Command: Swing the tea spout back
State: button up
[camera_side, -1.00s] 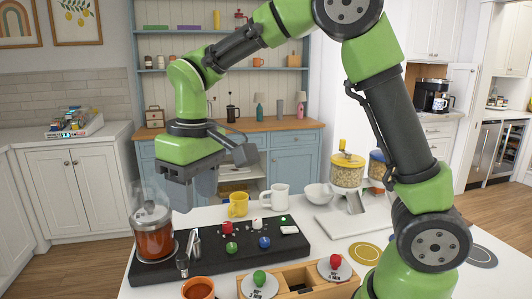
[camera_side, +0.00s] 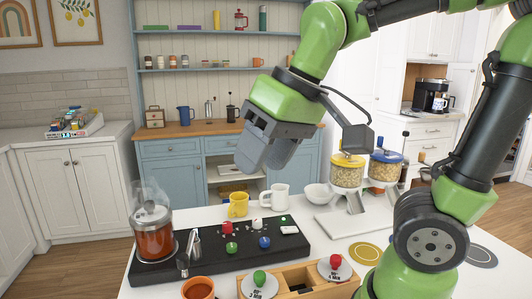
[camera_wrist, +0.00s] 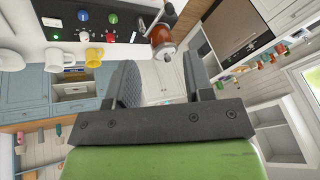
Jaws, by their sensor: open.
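The glass tea dispenser (camera_side: 154,238), holding reddish-brown tea, stands at the left end of the black panel. It also shows in the wrist view (camera_wrist: 163,38). A slim metal piece (camera_side: 195,242), which looks like the spout, stands just right of the glass; a small metal part (camera_side: 183,264) with a dark handle sits in front. I cannot tell the spout's exact angle. My gripper (camera_side: 264,152) is open and empty, in the air above and to the right of the dispenser, touching nothing. Its two fingers (camera_wrist: 161,82) show spread in the wrist view.
The black panel (camera_side: 215,262) carries several coloured knobs. Yellow (camera_side: 238,205) and white (camera_side: 279,194) mugs stand behind it. An orange cup (camera_side: 198,289) and a wooden box (camera_side: 308,284) with red and green knobs are in front. Grain dispensers (camera_side: 348,172) stand to the right.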

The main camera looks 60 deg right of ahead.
aim_at(190, 249)
jog(key=shift+s, duration=0.15)
jog(key=c, duration=0.7)
jog(key=shift+d+f, duration=0.1)
jog(key=shift+f, duration=0.1)
grip_shut()
jog(key=w+d+f+m+t+y, duration=0.1)
jog(key=d+f+m+y, duration=0.2)
jog(key=f+m, duration=0.3)
jog(key=w+d+f+m+t+y, duration=0.1)
jog(key=d+f+m+t+y, duration=0.1)
jog(key=f+m+y, duration=0.3)
jog(key=w+d+f+m+t+y, duration=0.1)
jog(key=d+f+m+t+y, duration=0.1)
jog(key=f+m+y, duration=0.3)
jog(key=shift+w+d+f+m, duration=0.1)
jog(key=shift+d+f+m, duration=0.3)
jog(key=shift+m, duration=0.6)
jog(key=shift+d+f+m, duration=0.15)
jog(key=shift+f+m, duration=0.5)
jog(key=shift+m, duration=0.35)
jog(key=shift+w+d+f+m, duration=0.1)
jog(key=shift+d+f+m, duration=0.3)
jog(key=shift+m, duration=0.6)
jog(key=shift+d+f+m+t+h, duration=0.2)
jog(key=shift+f+m+t+h, duration=0.1)
jog(key=shift+f+m+t, duration=0.3)
jog(key=x, duration=1.4)
jog(key=shift+r, duration=0.25)
